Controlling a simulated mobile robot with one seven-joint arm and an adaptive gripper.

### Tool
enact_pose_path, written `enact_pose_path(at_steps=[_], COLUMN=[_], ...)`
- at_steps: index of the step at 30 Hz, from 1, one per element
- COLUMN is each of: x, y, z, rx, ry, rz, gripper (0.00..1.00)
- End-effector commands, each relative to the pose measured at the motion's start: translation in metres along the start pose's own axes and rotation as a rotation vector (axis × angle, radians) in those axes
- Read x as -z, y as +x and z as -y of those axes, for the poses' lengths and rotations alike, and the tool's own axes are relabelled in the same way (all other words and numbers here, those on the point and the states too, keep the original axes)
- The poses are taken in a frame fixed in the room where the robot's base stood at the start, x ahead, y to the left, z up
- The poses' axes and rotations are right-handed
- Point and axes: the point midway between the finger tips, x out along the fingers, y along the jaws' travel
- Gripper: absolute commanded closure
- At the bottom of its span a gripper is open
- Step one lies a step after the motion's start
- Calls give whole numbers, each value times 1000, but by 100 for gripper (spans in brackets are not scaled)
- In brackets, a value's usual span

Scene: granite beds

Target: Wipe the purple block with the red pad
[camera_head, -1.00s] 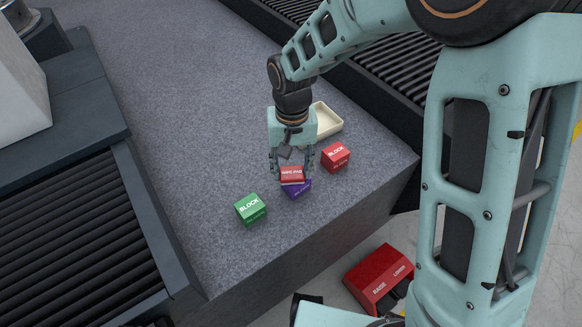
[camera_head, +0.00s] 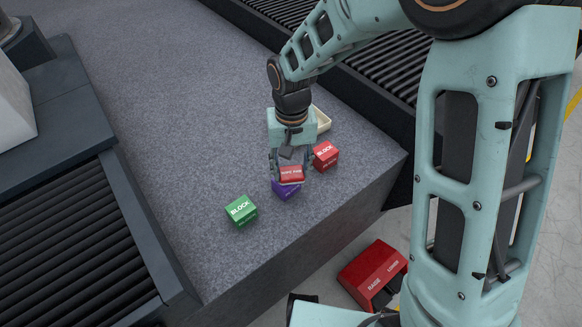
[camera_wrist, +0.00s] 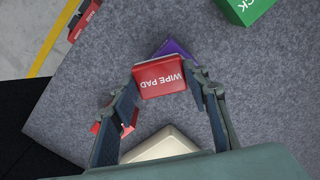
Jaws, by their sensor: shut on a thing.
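The red pad (camera_head: 291,173), labelled "WIPE PAD", is held between the fingers of my gripper (camera_head: 290,168). In the wrist view my gripper (camera_wrist: 162,82) is shut on the red pad (camera_wrist: 160,80) from both sides. The purple block (camera_head: 285,189) sits on the grey granite bed, partly hidden by the pad above it. In the wrist view a corner of the purple block (camera_wrist: 172,48) shows past the pad's edge. I cannot tell whether pad and block touch.
A green block (camera_head: 241,211) stands to the left and a red block (camera_head: 325,156) close on the right. A cream tray (camera_head: 322,119) lies behind my gripper. The bed's front edge is near the blocks. Free granite (camera_head: 160,90) lies at the back left.

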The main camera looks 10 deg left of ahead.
Motion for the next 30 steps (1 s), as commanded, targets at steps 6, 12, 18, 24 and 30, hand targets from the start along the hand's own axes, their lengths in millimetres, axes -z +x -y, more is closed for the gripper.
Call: enact_pose_path(at_steps=[6, 12, 18, 24, 30], x=[0, 0, 0, 0, 0], y=[1, 0, 0, 0, 0], z=[8, 16, 24, 27, 27], rx=[1, 1, 1, 1, 1], ry=[-3, -1, -2, 0, 0], rz=[1, 0, 0, 1, 0], gripper=[77, 77, 77, 77, 77])
